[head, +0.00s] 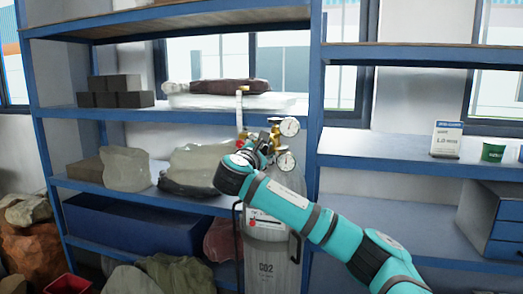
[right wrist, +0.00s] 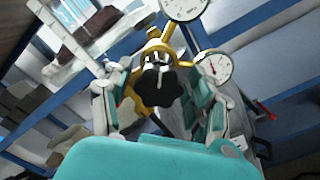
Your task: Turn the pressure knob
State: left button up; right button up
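A grey CO2 cylinder (head: 266,258) stands upright in front of the shelves, with a brass regulator (right wrist: 150,52) on top. The regulator carries an upper gauge (head: 289,127) and a lower gauge (head: 285,161). They also show in the right wrist view, the upper gauge (right wrist: 184,6) cut by the top edge and the lower gauge (right wrist: 214,67). The black lobed pressure knob (right wrist: 157,87) faces the right wrist camera. My right gripper (right wrist: 160,95) is open, its fingers apart on both sides of the knob. Contact is not visible. In the head view, my right gripper (head: 262,148) largely hides the knob. My left gripper is out of view.
Blue shelves (head: 200,112) stand behind and left of the cylinder, holding dark blocks (head: 115,98) and wrapped bags (head: 125,168). A cylinder handle frame (head: 237,222) is close below my arm.

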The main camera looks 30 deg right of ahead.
jog(key=shift+o, duration=0.3)
jog(key=shift+a, duration=0.1)
jog(key=v, duration=1.2)
jog(key=shift+f, duration=0.1)
